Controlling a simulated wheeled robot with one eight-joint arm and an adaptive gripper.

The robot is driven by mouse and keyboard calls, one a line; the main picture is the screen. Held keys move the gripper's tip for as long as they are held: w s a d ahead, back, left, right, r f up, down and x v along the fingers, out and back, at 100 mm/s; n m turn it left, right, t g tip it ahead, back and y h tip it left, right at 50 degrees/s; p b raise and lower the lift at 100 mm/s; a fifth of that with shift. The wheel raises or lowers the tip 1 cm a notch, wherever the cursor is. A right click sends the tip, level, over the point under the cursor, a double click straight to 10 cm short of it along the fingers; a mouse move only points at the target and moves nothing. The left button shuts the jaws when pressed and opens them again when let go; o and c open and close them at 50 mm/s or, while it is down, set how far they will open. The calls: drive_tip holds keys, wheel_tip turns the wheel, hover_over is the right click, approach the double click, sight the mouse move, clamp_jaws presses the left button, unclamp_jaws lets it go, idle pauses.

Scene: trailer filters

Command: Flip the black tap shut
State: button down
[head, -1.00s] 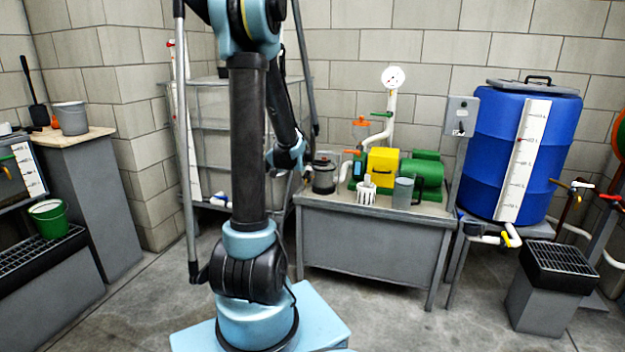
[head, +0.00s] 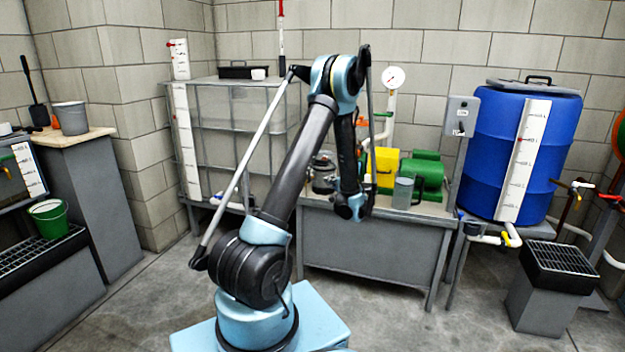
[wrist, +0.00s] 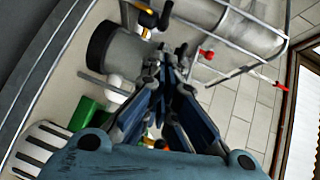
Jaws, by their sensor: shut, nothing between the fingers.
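My gripper (wrist: 168,70) is shut and empty in the wrist view, its fingers pointing toward the pipework beyond. A small black lever (wrist: 164,16) with yellow beside it shows near the top of the wrist view, beyond the fingertips and apart from them. It looks like the black tap, but I cannot be sure at this size. In the head view my arm stands in front of the grey bench (head: 400,215), and my gripper and the black tap cannot be made out there.
The caged tank (head: 235,135) stands left of the bench; its cage also shows in the wrist view (wrist: 262,42). A blue barrel (head: 485,150) stands right.

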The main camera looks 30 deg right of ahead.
drive_tip(key=shift+s+d+f, duration=0.1)
drive_tip(key=shift+s+d, duration=0.05)
drive_tip(key=shift+d, duration=0.05)
drive_tip(key=w+a+f, duration=0.1)
drive_tip(key=w+f, duration=0.1)
drive_tip(key=w, duration=1.1)
drive_tip(key=shift+a, duration=0.35)
drive_tip(key=shift+s+d, duration=0.1)
